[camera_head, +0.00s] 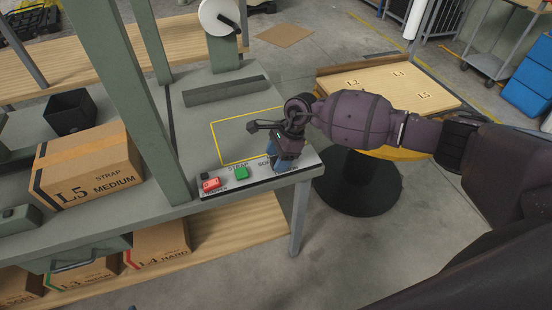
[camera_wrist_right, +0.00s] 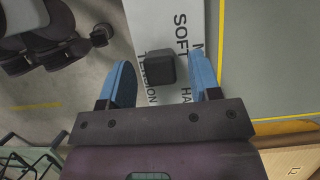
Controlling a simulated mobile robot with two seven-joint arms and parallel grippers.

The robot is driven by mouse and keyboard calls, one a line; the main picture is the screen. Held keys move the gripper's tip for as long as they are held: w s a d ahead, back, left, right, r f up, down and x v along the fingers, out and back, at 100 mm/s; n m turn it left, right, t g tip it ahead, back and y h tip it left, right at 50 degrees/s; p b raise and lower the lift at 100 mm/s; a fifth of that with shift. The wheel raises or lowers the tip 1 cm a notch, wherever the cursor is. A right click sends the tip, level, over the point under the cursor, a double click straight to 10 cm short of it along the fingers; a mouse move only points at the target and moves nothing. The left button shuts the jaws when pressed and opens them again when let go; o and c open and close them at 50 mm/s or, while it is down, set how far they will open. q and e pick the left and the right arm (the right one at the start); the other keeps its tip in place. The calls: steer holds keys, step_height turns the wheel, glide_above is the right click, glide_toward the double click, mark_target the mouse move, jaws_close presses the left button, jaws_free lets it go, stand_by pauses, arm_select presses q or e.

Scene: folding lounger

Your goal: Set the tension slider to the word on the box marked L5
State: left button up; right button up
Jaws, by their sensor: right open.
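The box marked L5 (camera_head: 90,165) stands on the bench at the left in the head view and reads "STRAP MEDIUM". My right gripper (camera_head: 284,160) is over the right end of the pale control panel (camera_head: 258,175), fingers pointing down. In the right wrist view, the open gripper (camera_wrist_right: 160,64) has its blue fingers on either side of the black slider knob (camera_wrist_right: 156,68), with gaps visible. The words "TENSION" and "SOFT" show beside the knob; other words are partly hidden by a finger. The exact slider setting cannot be told. My left gripper is out of view.
A red button (camera_head: 211,184) and a green button (camera_head: 241,173) sit on the panel left of my gripper. A green upright post (camera_head: 140,90) rises from the bench. More boxes (camera_head: 160,243) lie on the lower shelf. A round-based table (camera_head: 400,85) stands to the right.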

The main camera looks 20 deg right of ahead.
steer(key=shift+a+f, duration=0.2)
steer(key=shift+f, duration=0.25)
jaws_close()
steer(key=shift+d+f+b, duration=0.1)
steer(key=shift+d+b, duration=0.3)
steer(key=shift+d, duration=0.7)
jaws_free()
steer(key=shift+r, duration=0.2)
